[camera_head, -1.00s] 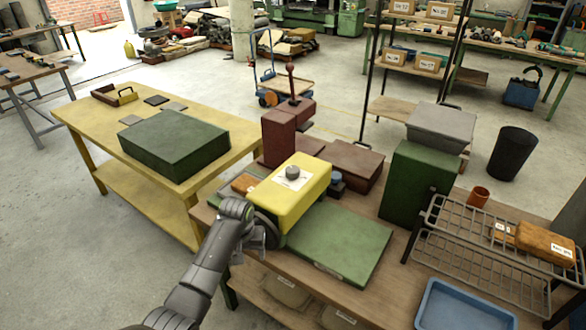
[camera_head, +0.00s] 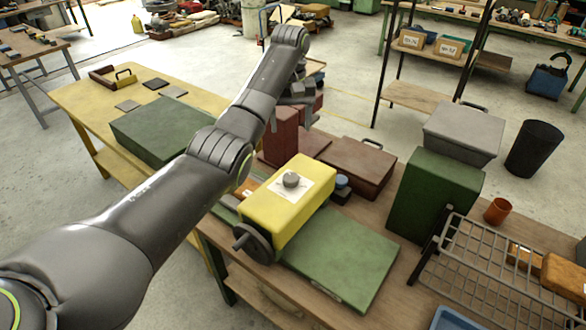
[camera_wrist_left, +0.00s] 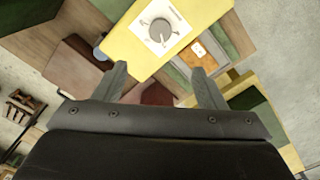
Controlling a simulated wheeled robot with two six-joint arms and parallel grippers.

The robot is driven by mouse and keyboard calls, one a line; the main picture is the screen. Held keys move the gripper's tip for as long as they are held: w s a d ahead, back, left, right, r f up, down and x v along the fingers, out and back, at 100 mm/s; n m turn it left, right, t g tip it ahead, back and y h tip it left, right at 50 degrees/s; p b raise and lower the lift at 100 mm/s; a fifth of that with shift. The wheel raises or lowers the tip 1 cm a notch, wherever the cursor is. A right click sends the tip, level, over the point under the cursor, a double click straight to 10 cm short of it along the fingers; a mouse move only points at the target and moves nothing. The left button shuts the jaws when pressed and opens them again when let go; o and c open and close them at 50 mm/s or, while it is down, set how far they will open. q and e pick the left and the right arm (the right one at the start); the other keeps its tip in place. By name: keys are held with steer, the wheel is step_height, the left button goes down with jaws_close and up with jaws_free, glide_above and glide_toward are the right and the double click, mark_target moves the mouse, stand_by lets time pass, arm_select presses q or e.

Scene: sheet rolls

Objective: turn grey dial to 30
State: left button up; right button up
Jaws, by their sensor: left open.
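The grey dial (camera_head: 291,180) sits on a white plate on top of the yellow box (camera_head: 262,212). A dark round handwheel (camera_head: 254,243) is on the box's near end. In the left wrist view the dial (camera_wrist_left: 160,29) shows from above, beyond the fingertips, with the plate's markings too small to read. My left gripper (camera_wrist_left: 162,78) is open and empty, and apart from the dial. In the head view my left arm reaches up past the box, and the gripper (camera_head: 296,97) hangs behind and above it, partly hidden. My right gripper does not show.
A green board (camera_head: 340,255) lies beside the yellow box. Dark red boxes (camera_head: 350,165), a tall green box (camera_head: 430,195) and a wire rack (camera_head: 480,265) stand to the right. A small blue-topped item (camera_head: 341,182) is close to the yellow box.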

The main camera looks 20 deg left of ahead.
arm_select(q)
step_height(320, 180, down, 2)
steer(key=b, duration=0.2)
glide_above(291, 176)
step_height(291, 176, down, 8)
steer(key=shift+r+b, duration=0.1)
steer(key=shift+b, duration=0.25)
step_height(291, 176, down, 6)
steer(key=shift+f+p, duration=0.1)
steer(key=shift+p, duration=0.4)
steer(key=shift+f, duration=0.6)
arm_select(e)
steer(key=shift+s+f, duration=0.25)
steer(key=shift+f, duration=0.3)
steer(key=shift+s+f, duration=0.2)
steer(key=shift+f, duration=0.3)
arm_select(q)
steer(key=c, duration=1)
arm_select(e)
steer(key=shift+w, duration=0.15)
